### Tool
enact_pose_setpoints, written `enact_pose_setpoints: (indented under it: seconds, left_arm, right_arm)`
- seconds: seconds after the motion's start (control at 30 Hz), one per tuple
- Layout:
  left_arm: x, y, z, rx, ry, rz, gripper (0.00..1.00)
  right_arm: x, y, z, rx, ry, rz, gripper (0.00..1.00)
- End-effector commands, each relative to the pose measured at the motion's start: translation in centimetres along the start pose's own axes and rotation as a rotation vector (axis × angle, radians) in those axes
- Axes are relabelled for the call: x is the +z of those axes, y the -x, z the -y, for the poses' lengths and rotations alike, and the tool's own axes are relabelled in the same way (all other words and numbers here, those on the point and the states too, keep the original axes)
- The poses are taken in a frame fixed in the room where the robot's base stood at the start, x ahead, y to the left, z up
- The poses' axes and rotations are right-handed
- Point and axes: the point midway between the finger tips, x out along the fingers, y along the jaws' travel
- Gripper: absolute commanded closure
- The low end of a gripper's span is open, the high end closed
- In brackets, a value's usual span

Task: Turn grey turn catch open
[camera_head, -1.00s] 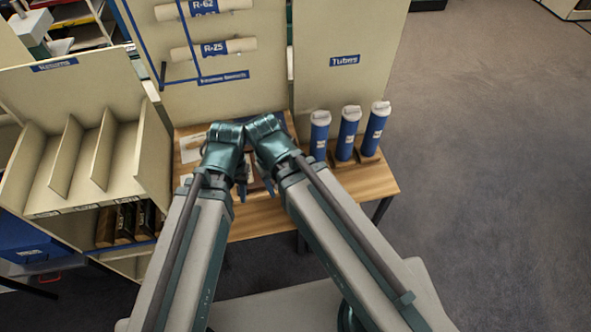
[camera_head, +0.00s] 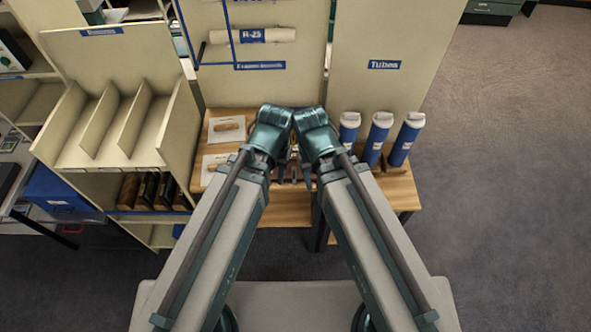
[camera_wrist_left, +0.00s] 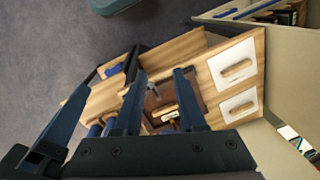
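A brown box (camera_wrist_left: 160,101) with a small white label lies on the wooden table, seen between my left gripper's fingers in the left wrist view. A small grey piece (camera_wrist_left: 141,82) at its edge may be the turn catch; it is too small to tell how it is turned. My left gripper (camera_wrist_left: 159,74) is open, its two fingers apart above the box, with nothing seen between them. In the head view my left gripper (camera_head: 282,174) and right gripper (camera_head: 307,177) hang close together over the table, and the arms hide most of the box. The right gripper's opening is unclear.
Blue tubes (camera_head: 378,138) stand at the right. A divided shelf (camera_head: 110,120) stands left, and a tall beige panel (camera_head: 390,40) rises behind. Open floor (camera_head: 500,180) lies right.

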Motion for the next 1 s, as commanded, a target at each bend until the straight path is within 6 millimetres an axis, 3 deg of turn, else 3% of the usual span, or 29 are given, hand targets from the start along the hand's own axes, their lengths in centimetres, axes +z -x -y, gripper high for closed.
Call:
enact_pose_setpoints:
  seconds: [0.37,0.8,1.0]
  left_arm:
    - [-4.7,-1.5,-0.4,0.026,0.087,-0.011,0.6]
    - [-14.0,-4.2,-1.0,0.084,0.295,-0.001,0.6]
    - [-14.9,-4.3,-1.1,0.092,0.328,0.001,0.6]
  right_arm:
    - [-0.1,-1.5,0.2,-0.001,0.001,0.0,0.5]
    - [-0.2,-4.3,1.0,-0.02,0.018,0.0,0.5]
    - [-0.2,-4.5,1.1,-0.023,0.021,0.0,0.5]
